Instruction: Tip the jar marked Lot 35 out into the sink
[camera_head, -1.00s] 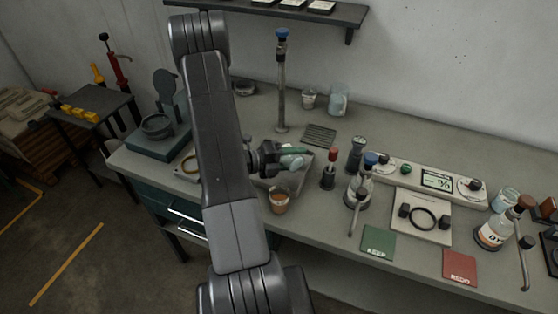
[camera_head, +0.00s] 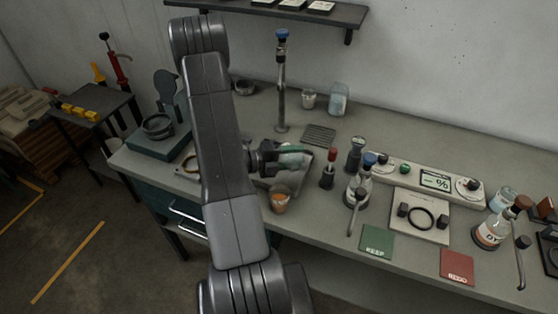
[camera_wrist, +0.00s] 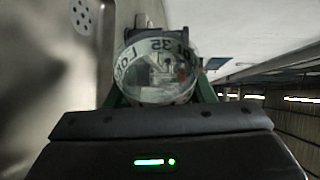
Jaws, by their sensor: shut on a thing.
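My gripper (camera_head: 278,157) is shut on a clear jar (camera_head: 294,158), held above the sink (camera_head: 302,172). Whether anything is left inside is unclear. The metal sink basin with its round drain holes (camera_wrist: 82,16) shows on the left of the wrist view. My arm and gripper hide much of the sink in the head view.
A tall tap (camera_head: 282,85) with a blue top stands behind the sink. A red-topped bottle (camera_head: 328,170) is close on the right. Green (camera_head: 377,242) and red (camera_head: 457,266) mats lie further right.

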